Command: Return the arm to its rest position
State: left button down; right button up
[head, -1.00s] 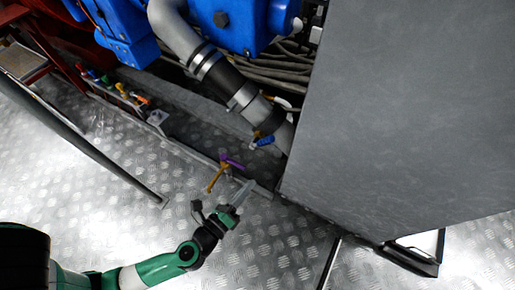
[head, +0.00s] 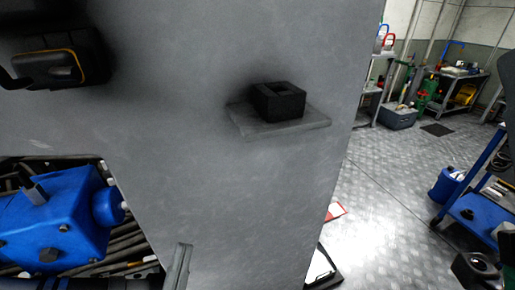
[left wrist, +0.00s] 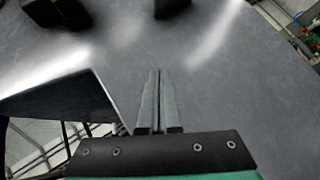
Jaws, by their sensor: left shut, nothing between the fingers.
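My left gripper (head: 183,250) is low in the head view, in front of a large grey panel (head: 215,190). Its pale grey fingers point up. In the left wrist view the two fingers (left wrist: 158,76) lie side by side, shut and with nothing between them, against the same grey surface (left wrist: 215,95). I cannot tell whether they touch it. My right gripper does not show clearly in any view.
A black block (head: 277,103) sits on a small ledge (head: 300,125) on the panel. Blue machinery (head: 50,225) is at lower left. A clipboard (head: 320,265) lies at the panel's foot. Open metal floor (head: 385,205) and a blue cart (head: 480,205) are on the right.

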pick_arm(q)
notch_tip(320, 180, up, 34)
jog(key=d+m+h+p, duration=0.2)
jog(key=m+h+p, duration=0.4)
jog(key=m+p, duration=1.15)
jog(key=s+a+r+m+y+p, duration=0.1)
jog(key=a+r+m+y+p, duration=0.1)
jog(key=r, duration=0.6)
jog(key=a+r+m+t+y+p, duration=0.1)
jog(key=a+r+m+y+p, duration=0.2)
jog(key=r, duration=0.6)
jog(key=s+a+r+m+t+y+p, duration=0.1)
jog(key=a+r+m+y+p, duration=0.1)
jog(key=r+m+y+p, duration=0.2)
notch_tip(320, 180, up, 5)
jog(key=p, duration=0.2)
jog(key=shift+s+a+f+p, duration=0.15)
jog(key=shift+s+a+p, duration=0.15)
jog(key=shift+s+a, duration=0.05)
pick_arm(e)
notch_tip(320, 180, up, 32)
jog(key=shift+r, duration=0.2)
